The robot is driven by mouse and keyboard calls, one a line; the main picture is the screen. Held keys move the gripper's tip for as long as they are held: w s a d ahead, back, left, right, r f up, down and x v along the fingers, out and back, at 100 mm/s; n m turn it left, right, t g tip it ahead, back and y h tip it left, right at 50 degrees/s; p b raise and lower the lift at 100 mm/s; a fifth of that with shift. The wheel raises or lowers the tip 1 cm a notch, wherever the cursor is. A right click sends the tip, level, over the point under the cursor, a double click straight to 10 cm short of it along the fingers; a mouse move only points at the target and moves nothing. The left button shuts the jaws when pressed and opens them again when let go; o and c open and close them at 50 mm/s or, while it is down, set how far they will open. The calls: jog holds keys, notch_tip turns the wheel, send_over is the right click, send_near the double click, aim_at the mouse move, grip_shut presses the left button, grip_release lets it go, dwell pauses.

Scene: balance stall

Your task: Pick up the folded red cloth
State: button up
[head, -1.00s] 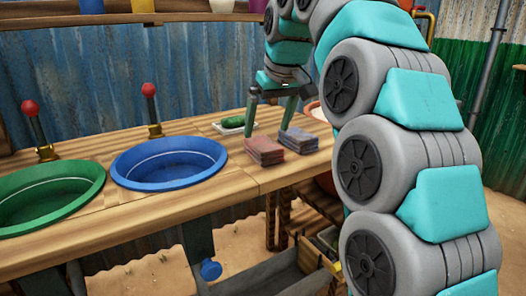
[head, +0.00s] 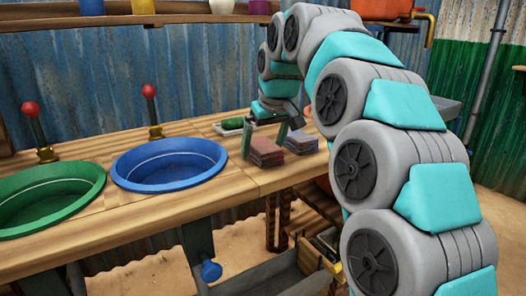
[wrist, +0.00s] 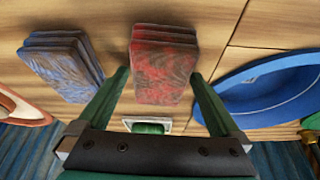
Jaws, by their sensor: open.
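The folded red cloth (head: 266,152) lies on the wooden counter, right of the blue basin. In the wrist view the red cloth (wrist: 163,65) is a layered, mottled stack lying between and ahead of the two green fingers. My gripper (head: 264,144) is open and low over the counter at the red cloth, with one finger to each side in the picture. In the wrist view my gripper (wrist: 162,85) is open and empty. I cannot tell how far above the counter its fingertips are.
A folded blue-grey cloth (head: 301,143) lies close to the right of the red one. A blue basin (head: 168,163) and a green basin (head: 48,185) are set in the counter at left. A small tray (head: 229,125) with a green item lies behind the cloths.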

jog(key=shift+f, duration=0.15)
jog(key=c, duration=1.3)
jog(key=shift+o, duration=0.2)
